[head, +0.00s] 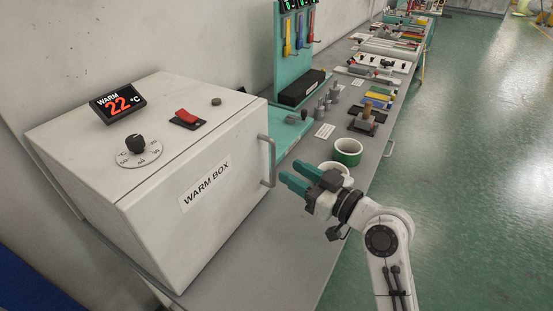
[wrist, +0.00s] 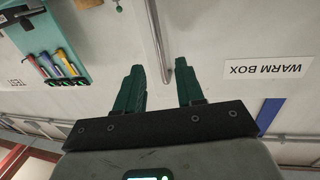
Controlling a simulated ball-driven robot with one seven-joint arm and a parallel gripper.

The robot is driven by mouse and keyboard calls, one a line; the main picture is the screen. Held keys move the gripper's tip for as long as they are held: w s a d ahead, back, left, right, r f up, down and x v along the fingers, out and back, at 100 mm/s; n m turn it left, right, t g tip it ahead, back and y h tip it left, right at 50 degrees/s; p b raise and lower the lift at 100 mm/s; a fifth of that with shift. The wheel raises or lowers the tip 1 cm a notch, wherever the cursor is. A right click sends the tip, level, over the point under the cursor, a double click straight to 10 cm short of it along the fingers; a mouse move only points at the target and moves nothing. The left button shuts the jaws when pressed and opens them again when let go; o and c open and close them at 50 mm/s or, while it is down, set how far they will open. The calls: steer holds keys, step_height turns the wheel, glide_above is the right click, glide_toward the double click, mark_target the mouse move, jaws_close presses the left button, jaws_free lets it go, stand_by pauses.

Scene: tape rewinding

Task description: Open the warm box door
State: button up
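The warm box (head: 150,180) is a white cabinet at the left of the head view. Its front door, labelled WARM BOX, looks shut. A grey vertical bar handle (head: 272,162) is at the door's right edge. My gripper (head: 290,173) is open and empty, its two green fingers pointing at the handle from the right, with tips close to its lower part. In the wrist view the handle bar (wrist: 156,35) comes down between the spread fingers (wrist: 160,70), with the label (wrist: 268,68) to the right. I cannot tell whether a finger touches the bar.
The box top has a display reading 22 °C (head: 118,102), a dial (head: 137,146) and a red switch (head: 187,118). A teal tool rack (head: 280,70) is beyond. Open floor (head: 475,150) is at right.

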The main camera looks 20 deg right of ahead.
steer(key=shift+p+x, duration=0.4)
steer(key=shift+x, duration=2.3)
steer(key=shift+c, duration=0.2)
jaws_close()
